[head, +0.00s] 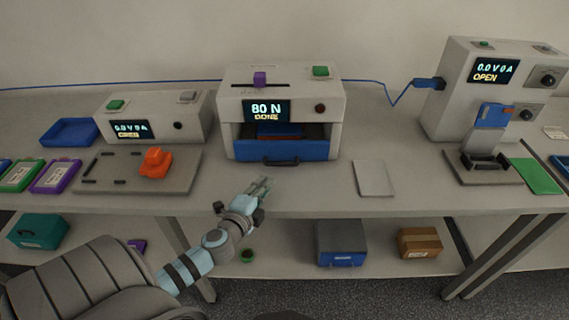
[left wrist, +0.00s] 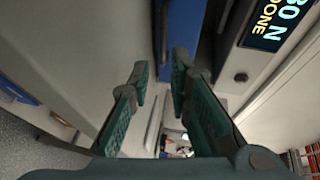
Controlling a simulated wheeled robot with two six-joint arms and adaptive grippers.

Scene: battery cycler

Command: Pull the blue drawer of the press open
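The press (head: 335,110) stands at the back middle of the table, its display reading 80 N DONE. Its blue drawer (head: 250,150) is low in its front, with a dark handle (head: 281,161). A blue piece (head: 279,130) shows in the opening above the drawer front. I cannot tell whether the drawer stands slightly out. My left gripper (head: 264,184) is in front of and below the handle, apart from it. In the left wrist view its fingers (left wrist: 160,66) are spread with nothing between them, and the blue drawer (left wrist: 185,30) lies beyond them. My right gripper is not in view.
Left of the press are a grey unit (head: 195,118) and a grey plate (head: 110,185) with an orange part (head: 155,163). A light plate (head: 374,179) lies to the right. A larger tester (head: 450,115) stands farther right. The table in front of the drawer is clear.

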